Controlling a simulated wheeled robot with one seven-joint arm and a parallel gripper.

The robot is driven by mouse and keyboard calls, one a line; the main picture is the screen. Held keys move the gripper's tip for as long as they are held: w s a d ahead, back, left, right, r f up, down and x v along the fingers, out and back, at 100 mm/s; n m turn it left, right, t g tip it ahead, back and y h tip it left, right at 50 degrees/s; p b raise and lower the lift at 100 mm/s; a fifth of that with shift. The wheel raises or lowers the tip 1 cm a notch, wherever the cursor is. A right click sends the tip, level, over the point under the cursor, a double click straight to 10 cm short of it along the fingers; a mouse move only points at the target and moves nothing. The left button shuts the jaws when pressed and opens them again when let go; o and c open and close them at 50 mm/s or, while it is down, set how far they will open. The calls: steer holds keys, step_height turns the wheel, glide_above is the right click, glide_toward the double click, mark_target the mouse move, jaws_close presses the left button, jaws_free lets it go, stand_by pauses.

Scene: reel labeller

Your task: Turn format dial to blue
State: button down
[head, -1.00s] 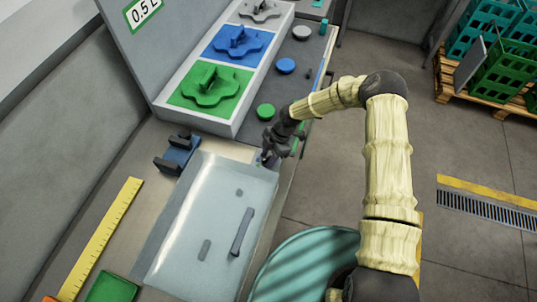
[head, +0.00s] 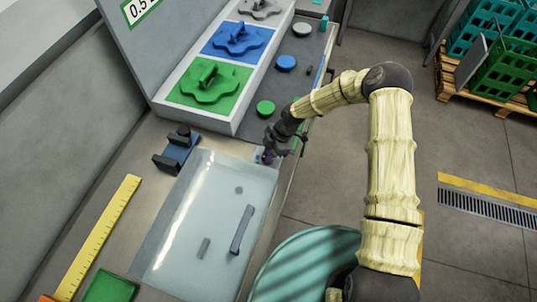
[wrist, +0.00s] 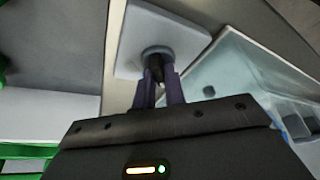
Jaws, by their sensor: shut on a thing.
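The format dial shows in the wrist view as a dark knob (wrist: 155,66) on a round grey base, in front of a pale square plate (wrist: 160,38). My gripper (wrist: 160,82) is shut on the knob, one finger on each side of it. In the head view my gripper (head: 269,156) is at the machine's front edge, beside the near right corner of the block with coloured star-shaped parts. There my gripper hides most of the dial. I cannot tell which colour the dial points to.
A clear cover (head: 190,240) with a handle lies just left of my gripper. Green (head: 210,85) and blue (head: 238,40) star-shaped parts sit behind it, with a green button (head: 266,108) close by. A teal round drum top (head: 305,265) stands below my arm.

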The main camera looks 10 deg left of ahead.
steer(key=m+t+b, duration=0.1)
steer(key=m+b, duration=0.1)
steer(key=m, duration=0.1)
steer(key=m+t+b, duration=0.1)
steer(key=m+b, duration=0.2)
steer(key=shift+f+y, duration=0.1)
steer(key=shift+y, duration=0.3)
steer(key=shift+m+t+b, duration=0.4)
steer(key=shift+m+b, duration=0.05)
steer(key=shift+m, duration=0.15)
steer(key=shift+r, duration=0.2)
steer(key=c, duration=1.5)
jaws_free()
steer(key=shift+o, duration=0.2)
steer(key=shift+s, duration=0.15)
steer(key=shift+s, duration=0.1)
